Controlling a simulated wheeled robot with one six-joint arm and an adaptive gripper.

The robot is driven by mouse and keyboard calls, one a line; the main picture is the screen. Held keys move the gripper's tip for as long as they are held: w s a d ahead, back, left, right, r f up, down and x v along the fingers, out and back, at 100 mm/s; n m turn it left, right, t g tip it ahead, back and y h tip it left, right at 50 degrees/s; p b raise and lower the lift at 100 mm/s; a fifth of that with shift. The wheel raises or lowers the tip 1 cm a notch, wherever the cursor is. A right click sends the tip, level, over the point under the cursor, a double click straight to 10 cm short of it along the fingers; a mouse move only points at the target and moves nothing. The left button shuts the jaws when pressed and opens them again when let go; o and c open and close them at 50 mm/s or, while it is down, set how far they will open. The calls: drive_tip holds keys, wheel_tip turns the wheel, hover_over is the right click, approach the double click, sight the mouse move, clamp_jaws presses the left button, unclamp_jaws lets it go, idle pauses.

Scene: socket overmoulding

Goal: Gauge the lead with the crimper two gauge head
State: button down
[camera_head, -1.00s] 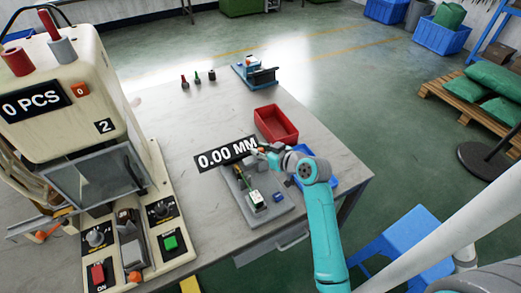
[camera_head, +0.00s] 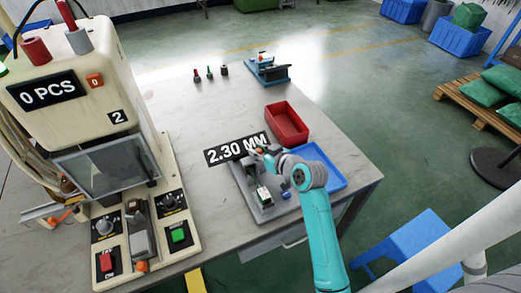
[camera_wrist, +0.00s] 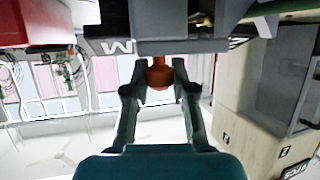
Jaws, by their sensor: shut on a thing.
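The gauge (camera_head: 249,188) is a grey bench fixture on the table with a black readout (camera_head: 236,149) showing 2.30 MM. My gripper (camera_head: 259,152) is at the fixture's far end, just right of the readout. In the wrist view my gripper (camera_wrist: 160,72) has its fingers on both sides of an orange-red knob (camera_wrist: 160,78) under a grey block and is shut on it. The gauging point is hidden behind my gripper and arm.
A cream machine (camera_head: 95,110) marked 2, reading 0 PCS, stands at the left. A red bin (camera_head: 287,124) and a blue tray (camera_head: 328,170) lie close to my arm. A blue device (camera_head: 268,70) and several small tools (camera_head: 210,72) are farther back. The table middle is clear.

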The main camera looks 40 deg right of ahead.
drive_tip(key=c, duration=0.9)
unclamp_jaws()
drive_tip(key=shift+w+a, duration=0.1)
drive_tip(key=shift+a, duration=0.2)
drive_tip(key=shift+c, duration=0.2)
drive_tip(key=shift+s+d+r, duration=0.1)
drive_tip(key=shift+s+r, duration=0.05)
drive_tip(key=shift+s, duration=0.4)
drive_tip(key=v, duration=1)
drive_tip(key=shift+s+r, duration=0.25)
drive_tip(key=shift+s, duration=0.1)
